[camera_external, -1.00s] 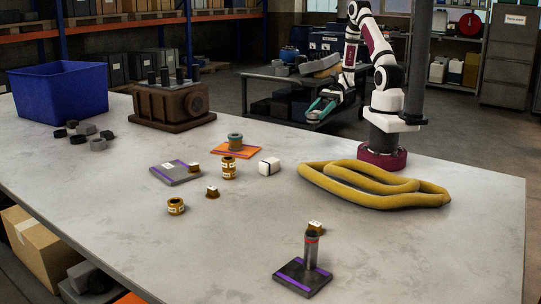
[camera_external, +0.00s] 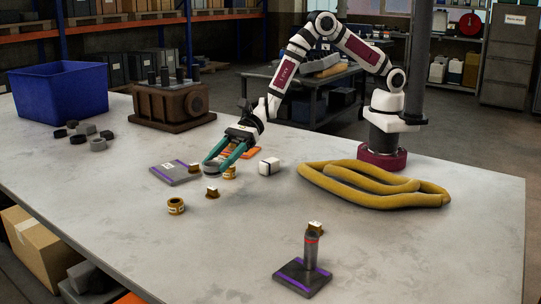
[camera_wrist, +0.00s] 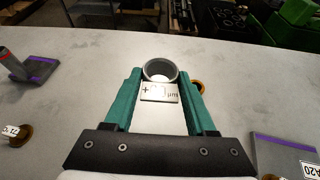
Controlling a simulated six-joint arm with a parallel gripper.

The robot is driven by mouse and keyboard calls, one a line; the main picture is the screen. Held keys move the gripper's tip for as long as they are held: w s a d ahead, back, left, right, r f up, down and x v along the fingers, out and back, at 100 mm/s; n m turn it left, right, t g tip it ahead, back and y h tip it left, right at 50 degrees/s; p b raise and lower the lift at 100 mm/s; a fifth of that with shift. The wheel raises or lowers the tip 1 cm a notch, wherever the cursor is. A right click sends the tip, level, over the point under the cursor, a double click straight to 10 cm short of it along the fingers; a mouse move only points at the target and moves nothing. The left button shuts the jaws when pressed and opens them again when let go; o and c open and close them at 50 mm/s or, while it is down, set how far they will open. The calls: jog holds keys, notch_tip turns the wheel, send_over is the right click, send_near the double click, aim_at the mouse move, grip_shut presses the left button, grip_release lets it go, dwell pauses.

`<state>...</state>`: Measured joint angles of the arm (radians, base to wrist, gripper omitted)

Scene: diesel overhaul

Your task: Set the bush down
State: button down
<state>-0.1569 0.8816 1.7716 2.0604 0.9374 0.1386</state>
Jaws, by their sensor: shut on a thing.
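My gripper (camera_external: 213,165) is low over the left-middle of the bench, its teal fingers shut on a grey ring-shaped bush (camera_external: 211,171). In the wrist view the bush (camera_wrist: 160,67) sits upright between the fingertips, open bore showing, with a pale lettered label (camera_wrist: 159,92) on its near side. I cannot tell whether it touches the bench. A grey plate with a purple stripe (camera_external: 173,175) lies just left of it. A brass bush (camera_external: 230,172) stands close on the right, partly covered by my gripper.
Nearby are a brown tagged block (camera_external: 212,193), another brass bush (camera_external: 176,206) and a white block (camera_external: 269,166). A striped base with a post (camera_external: 304,277) stands at the front, a yellow hose loop (camera_external: 375,187) at right. The front-left bench is clear.

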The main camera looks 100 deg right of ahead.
jog(key=s+a, duration=0.2)
jog(key=a, duration=0.8)
send_over(240, 251)
jog(key=f, duration=0.6)
jog(key=shift+d+f, duration=0.1)
jog(key=shift+d, duration=0.25)
jog(key=shift+a+f, duration=0.2)
jog(key=shift+f, duration=0.9)
jog(key=shift+a+f, duration=0.2)
jog(key=shift+f, duration=0.9)
jog(key=shift+f, duration=0.1)
jog(key=shift+c, duration=1.1)
grip_release()
